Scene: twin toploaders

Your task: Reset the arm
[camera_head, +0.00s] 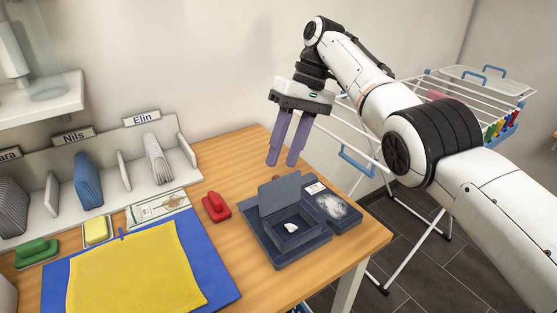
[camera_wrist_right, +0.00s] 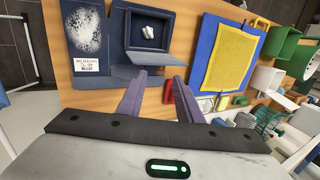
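My right arm (camera_head: 375,100) comes in from the right and is raised over the back right of the wooden table. Its gripper (camera_head: 282,164) points down with two purple fingers apart and nothing between them. The fingers hang above and behind a dark blue box (camera_head: 268,247) with its lid (camera_head: 280,192) raised; a small white piece (camera_head: 291,227) lies inside. In the right wrist view the gripper (camera_wrist_right: 158,84) is also empty, with the box (camera_wrist_right: 130,30) beyond the fingertips. My left gripper is not in view.
A red object (camera_head: 216,207) stands left of the box. A yellow cloth (camera_head: 135,280) lies on a blue mat (camera_head: 222,288). A labelled rack (camera_head: 45,222) with folded items runs along the wall. A white drying rack (camera_head: 430,217) stands behind my right arm.

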